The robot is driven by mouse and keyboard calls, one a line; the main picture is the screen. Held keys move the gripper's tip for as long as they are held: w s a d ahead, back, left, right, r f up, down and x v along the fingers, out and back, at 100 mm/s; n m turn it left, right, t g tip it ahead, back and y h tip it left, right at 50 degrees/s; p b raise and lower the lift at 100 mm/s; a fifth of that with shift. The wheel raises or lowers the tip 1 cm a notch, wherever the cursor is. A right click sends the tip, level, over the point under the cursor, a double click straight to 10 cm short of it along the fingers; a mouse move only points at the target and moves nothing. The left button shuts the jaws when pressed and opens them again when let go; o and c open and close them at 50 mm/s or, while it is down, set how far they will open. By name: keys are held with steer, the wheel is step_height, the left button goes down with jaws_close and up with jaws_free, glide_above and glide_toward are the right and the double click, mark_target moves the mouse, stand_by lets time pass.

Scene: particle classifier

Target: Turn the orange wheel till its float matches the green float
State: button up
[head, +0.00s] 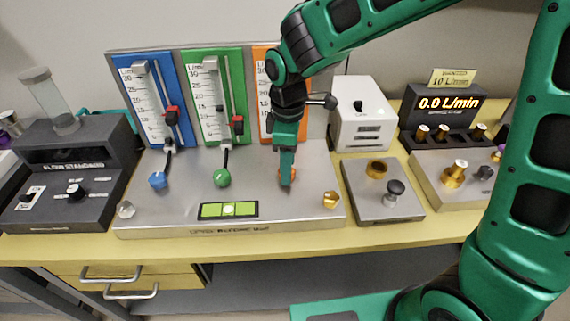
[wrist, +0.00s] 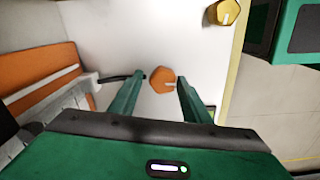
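The orange wheel (wrist: 163,79) is a small hexagonal knob on the grey base plate. In the wrist view it lies between the two spread fingers of my gripper (wrist: 160,80), with a gap visible on each side. In the head view my gripper (head: 286,178) points down over the orange wheel (head: 294,173) and hides most of it. The orange panel (head: 261,75) stands behind; my arm covers much of it, and its float cannot be seen.
The blue panel (head: 141,79) and blue wheel (head: 158,180) are at the left. A white box (head: 362,112) and a meter reading 0.0 L/min (head: 445,105) stand right.

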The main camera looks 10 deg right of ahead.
steer(key=shift+o, duration=0.2)
steer(key=shift+s+a, duration=0.1)
step_height(320, 180, up, 11)
steer(key=shift+f, duration=0.15)
stand_by(0.4)
steer(key=shift+s+f+n, duration=0.1)
steer(key=shift+f+n, duration=0.2)
stand_by(0.4)
step_height(320, 180, down, 11)
steer(key=shift+r, duration=0.2)
stand_by(0.4)
steer(key=c, duration=1)
